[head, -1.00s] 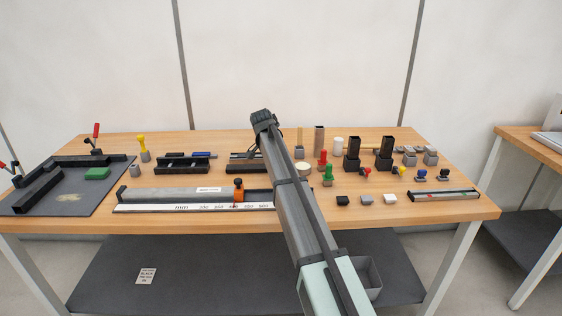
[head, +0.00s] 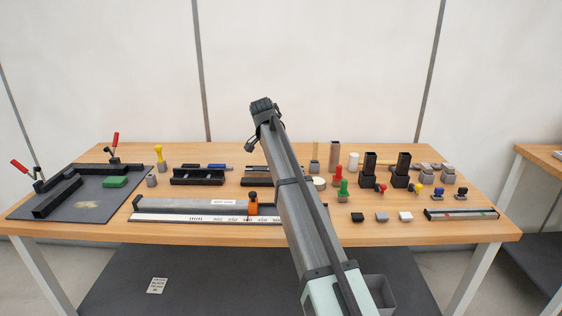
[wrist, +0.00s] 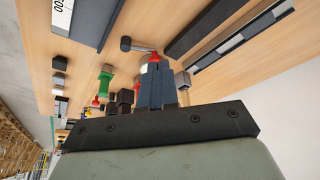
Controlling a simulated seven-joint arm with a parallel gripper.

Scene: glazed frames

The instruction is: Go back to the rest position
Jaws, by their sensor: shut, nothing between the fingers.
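A dark mat (head: 100,207) with red-handled clamps and a green block (head: 115,182) lies at left. A black fixture (head: 197,177) stands left of the arm. Black holders (head: 370,170), a green peg (head: 343,190) and several small blocks stand at right. The front edge is mostly clear.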

